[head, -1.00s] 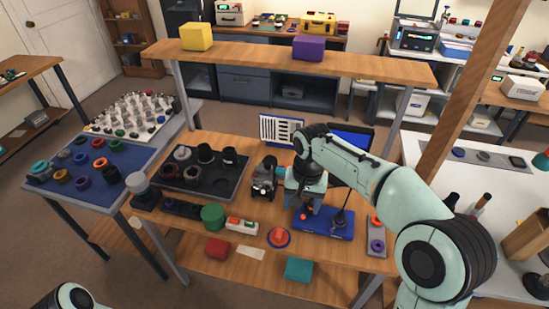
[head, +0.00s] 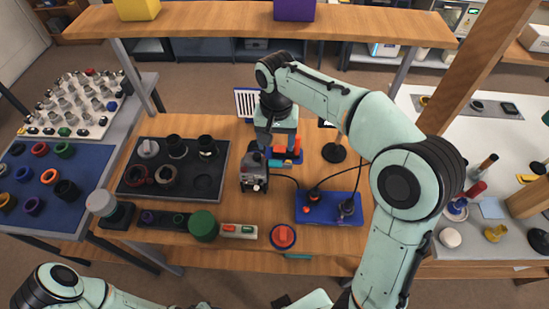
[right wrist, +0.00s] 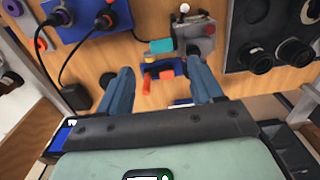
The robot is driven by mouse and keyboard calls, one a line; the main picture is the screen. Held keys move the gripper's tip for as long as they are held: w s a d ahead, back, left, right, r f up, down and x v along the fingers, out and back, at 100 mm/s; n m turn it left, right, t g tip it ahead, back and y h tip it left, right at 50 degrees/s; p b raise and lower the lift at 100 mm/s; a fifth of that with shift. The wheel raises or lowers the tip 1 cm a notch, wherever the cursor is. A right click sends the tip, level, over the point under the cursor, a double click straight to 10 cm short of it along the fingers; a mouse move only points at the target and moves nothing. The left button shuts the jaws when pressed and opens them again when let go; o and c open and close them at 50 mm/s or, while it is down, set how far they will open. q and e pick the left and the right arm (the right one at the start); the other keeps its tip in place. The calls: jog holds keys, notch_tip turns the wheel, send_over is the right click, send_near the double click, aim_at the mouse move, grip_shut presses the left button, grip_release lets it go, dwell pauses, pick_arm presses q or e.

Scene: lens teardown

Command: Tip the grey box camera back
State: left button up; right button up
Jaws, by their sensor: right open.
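The grey box camera (head: 254,174) stands upright on the wooden workbench, left of centre in the head view. In the right wrist view the grey camera (right wrist: 196,40) lies just beyond the right-hand fingertip. Whether they touch is unclear. My right gripper (head: 280,145) is open, fingers pointing down, behind and slightly right of the camera. In the right wrist view its fingers (right wrist: 160,80) are spread, with a small blue, red and orange item (right wrist: 160,72) on the bench between them. My left arm shows at the bottom left of the head view, but its gripper does not.
A dark tray (head: 205,186) with lens parts lies left of the camera. A blue plate (head: 328,208) with cabled items is at right. A green cylinder (head: 204,226) and red button (head: 283,235) sit along the front edge. A wooden shelf (head: 270,30) spans behind.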

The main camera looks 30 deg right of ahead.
aim_at(275, 161)
jog(key=f, duration=0.4)
jog(key=f+b, duration=0.1)
jog(key=f, duration=0.3)
jog(key=shift+w+f, duration=0.2)
jog(key=shift+f, duration=0.2)
